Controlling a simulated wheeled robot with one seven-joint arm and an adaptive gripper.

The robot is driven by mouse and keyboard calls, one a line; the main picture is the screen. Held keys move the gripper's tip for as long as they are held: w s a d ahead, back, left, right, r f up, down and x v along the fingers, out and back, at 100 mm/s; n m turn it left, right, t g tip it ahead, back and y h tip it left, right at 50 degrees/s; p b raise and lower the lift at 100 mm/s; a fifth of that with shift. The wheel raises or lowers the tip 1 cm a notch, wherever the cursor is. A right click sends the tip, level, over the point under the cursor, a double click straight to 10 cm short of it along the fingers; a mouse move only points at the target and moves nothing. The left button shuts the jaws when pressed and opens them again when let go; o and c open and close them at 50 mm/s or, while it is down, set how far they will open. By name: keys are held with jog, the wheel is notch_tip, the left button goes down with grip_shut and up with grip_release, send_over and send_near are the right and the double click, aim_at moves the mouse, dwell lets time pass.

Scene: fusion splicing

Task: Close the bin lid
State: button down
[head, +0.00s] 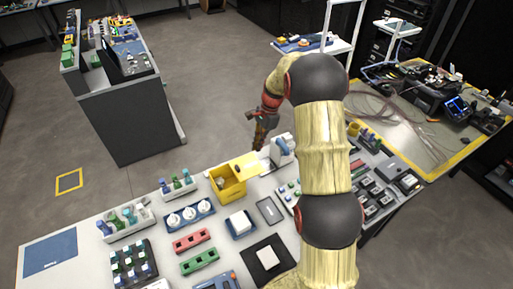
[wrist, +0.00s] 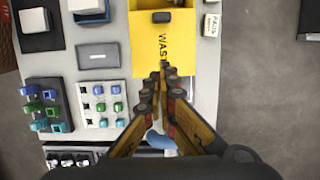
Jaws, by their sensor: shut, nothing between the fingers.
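The yellow bin (head: 228,186) stands on the white table in the head view. Its yellow lid (head: 246,165) is open and leans out to the bin's back right. In the wrist view, a yellow panel with black lettering (wrist: 180,45) fills the upper middle, with a small dark piece near its top. My gripper (head: 260,143) is shut and empty, just beyond the lid in the head view. In the wrist view, my fingertips (wrist: 164,68) lie over the lower edge of the yellow panel. I cannot tell whether they touch it.
A white-and-blue device (head: 282,150) stands right of the lid, close to my gripper. A grey flat tray (head: 269,210) and a blue tray with white caps (head: 189,215) lie near the bin. Bare floor (wrist: 260,90) lies right of the table in the wrist view.

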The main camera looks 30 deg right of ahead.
aim_at(245, 168)
jog(key=b+x, duration=0.1)
jog(key=x, duration=0.6)
jog(key=shift+f, duration=0.1)
jog(key=a, duration=0.3)
jog(key=shift+a+f, duration=0.1)
jog(key=shift+f, duration=0.05)
jog(key=shift+a, duration=0.4)
jog(key=a+p, duration=0.2)
jog(key=a, duration=0.8)
jog(key=shift+a, duration=0.2)
jog(key=shift+p, duration=0.3)
